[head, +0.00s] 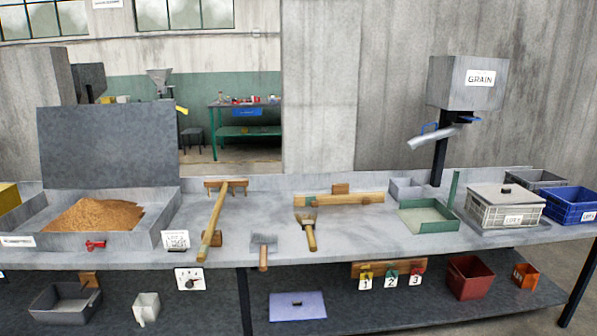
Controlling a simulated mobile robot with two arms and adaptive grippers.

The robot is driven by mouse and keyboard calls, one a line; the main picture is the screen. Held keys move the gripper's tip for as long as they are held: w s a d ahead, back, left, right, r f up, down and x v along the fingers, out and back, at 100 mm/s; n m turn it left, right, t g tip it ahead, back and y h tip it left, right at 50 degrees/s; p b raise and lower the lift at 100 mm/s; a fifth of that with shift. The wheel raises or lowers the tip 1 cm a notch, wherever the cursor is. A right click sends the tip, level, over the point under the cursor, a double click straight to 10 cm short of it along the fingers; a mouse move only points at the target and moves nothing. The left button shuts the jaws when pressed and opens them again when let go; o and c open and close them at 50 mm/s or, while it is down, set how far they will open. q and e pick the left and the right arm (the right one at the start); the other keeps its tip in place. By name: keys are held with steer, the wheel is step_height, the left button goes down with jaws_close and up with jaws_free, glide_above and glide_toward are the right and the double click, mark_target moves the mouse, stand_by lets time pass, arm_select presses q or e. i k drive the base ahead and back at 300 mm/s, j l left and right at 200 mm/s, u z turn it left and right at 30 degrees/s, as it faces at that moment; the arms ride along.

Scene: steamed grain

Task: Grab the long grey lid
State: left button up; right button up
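A long dark grey lid (107,145) stands upright at the rear of a wide grey trough (130,241) at the left of the bench. It looks like the trough's raised lid; whether it is hinged there I cannot tell. A heap of brown grain (95,215) lies in the trough, and a small red handle or valve (95,246) is on its front. A smaller pale grey lid (505,197) with a dark knob covers a crate at the right. A flat lavender-grey panel with a small dark knob (297,306) lies on the lower shelf. Neither of my grippers shows.
A long wooden tool (216,220), a small grey scoop (264,245) and a wooden-handled fork (310,232) lie mid-bench. A green-edged tray (438,226) and blue bin (570,205) are at the right. A grain hopper (465,82) overhangs the bench.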

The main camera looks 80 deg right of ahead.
mark_target(512, 193)
steer(key=z, duration=4.05)
steer(key=i+l+u, duration=0.25)
steer(key=i+l, duration=0.55)
steer(key=i, duration=0.25)
steer(key=i+l+u, duration=0.25)
steer(key=i+l, duration=0.75)
